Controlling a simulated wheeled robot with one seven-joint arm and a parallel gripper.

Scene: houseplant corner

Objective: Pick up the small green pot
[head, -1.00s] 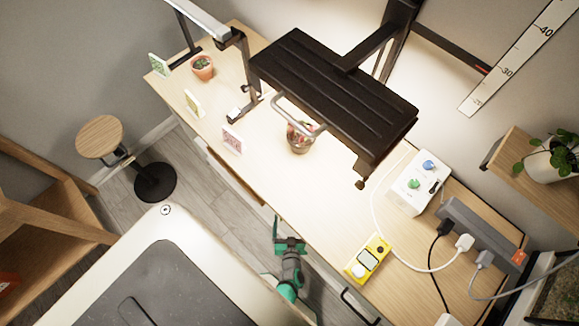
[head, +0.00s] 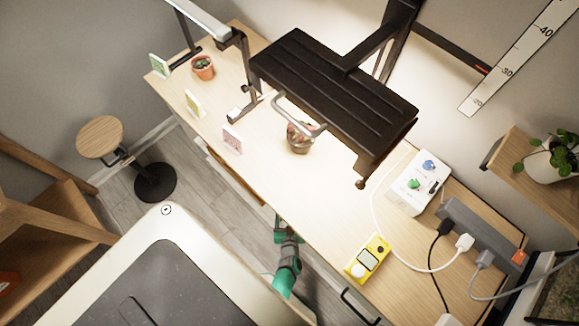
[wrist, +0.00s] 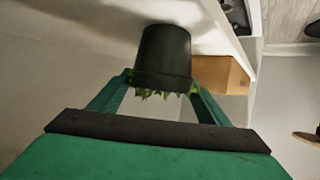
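The small green pot (wrist: 162,55) looks very dark green, nearly black, in the wrist view, with its rim and green leaves toward my gripper. It appears upside down in that picture. My gripper (wrist: 162,82) has one finger on each side of the pot near the rim. I see no clear gap beside it, but whether the fingers press on it is unclear. In the head view my gripper (head: 280,228) is low at the table's front edge. The small green pot cannot be made out there.
The wooden table (head: 320,190) holds a terracotta pot (head: 203,68), a potted plant (head: 299,140) under the black lamp (head: 335,95), several small cards and a yellow meter (head: 368,258). A stool (head: 100,137) stands at left. A wooden block-like part (wrist: 222,75) is close beside the pot.

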